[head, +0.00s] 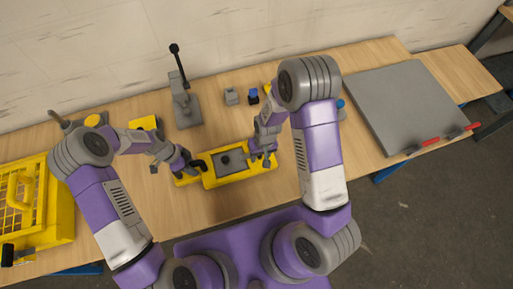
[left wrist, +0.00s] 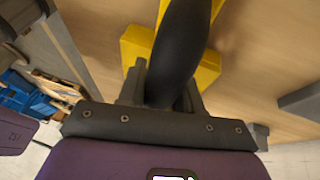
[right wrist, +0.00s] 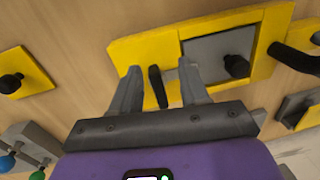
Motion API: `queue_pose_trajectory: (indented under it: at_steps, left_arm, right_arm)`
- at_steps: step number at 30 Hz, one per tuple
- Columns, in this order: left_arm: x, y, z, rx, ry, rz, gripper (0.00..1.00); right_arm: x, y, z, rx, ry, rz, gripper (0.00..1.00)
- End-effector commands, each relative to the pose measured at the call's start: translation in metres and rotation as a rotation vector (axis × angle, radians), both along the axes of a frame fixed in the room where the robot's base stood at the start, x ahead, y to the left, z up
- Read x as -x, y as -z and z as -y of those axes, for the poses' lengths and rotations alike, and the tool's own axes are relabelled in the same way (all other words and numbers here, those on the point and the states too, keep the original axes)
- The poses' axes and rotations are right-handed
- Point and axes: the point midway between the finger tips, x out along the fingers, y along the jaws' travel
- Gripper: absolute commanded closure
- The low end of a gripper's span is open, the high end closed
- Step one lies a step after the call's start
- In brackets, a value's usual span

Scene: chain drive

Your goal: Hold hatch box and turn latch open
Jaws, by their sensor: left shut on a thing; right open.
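The hatch box (head: 209,181) is yellow and lies on the wooden table in the head view, with a grey hatch (head: 230,162) and black knob on top. My left gripper (head: 193,166) is at its left end, shut on the box's black handle (left wrist: 182,45). The yellow body (left wrist: 207,70) shows behind the handle in the left wrist view. My right gripper (head: 262,157) is over the box's right end. In the right wrist view its open fingers (right wrist: 158,85) stand on both sides of the black latch (right wrist: 157,88), beside the grey hatch (right wrist: 218,52); contact cannot be told.
A yellow crate (head: 62,220) stands at the left. A grey lever stand (head: 186,110) and small blocks (head: 231,96) are behind the box. A large grey panel (head: 400,100) with red handles lies at the right. The table in front of the box is clear.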

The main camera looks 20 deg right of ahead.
Motion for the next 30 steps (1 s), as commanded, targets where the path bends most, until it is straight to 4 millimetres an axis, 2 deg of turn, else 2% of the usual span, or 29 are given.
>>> queue_pose_trajectory:
  at_steps: [1,6,11,14,24,30]
  left_arm:
    - [0.000,0.000,0.000,0.000,0.000,0.001,1.00]
    - [0.000,0.000,0.000,0.000,0.000,0.001,1.00]
    - [0.000,0.000,0.000,0.000,0.000,0.001,1.00]
    - [0.000,0.000,0.000,0.000,0.000,0.001,1.00]
    - [0.000,0.000,0.000,0.000,0.000,0.001,1.00]
    - [0.000,0.000,0.000,0.000,0.000,0.001,1.00]
  right_arm:
    - [-0.017,-0.016,0.001,0.025,-0.017,0.014,0.55]
    - [-0.046,-0.054,0.006,0.085,-0.040,0.020,0.55]
    - [-0.054,-0.068,0.008,0.107,-0.045,0.017,0.55]
    - [-0.055,-0.061,0.008,0.110,-0.045,0.015,0.55]
    - [-0.054,0.006,0.008,0.109,-0.045,0.012,0.55]
    - [-0.054,0.036,0.008,0.109,-0.044,0.014,0.55]
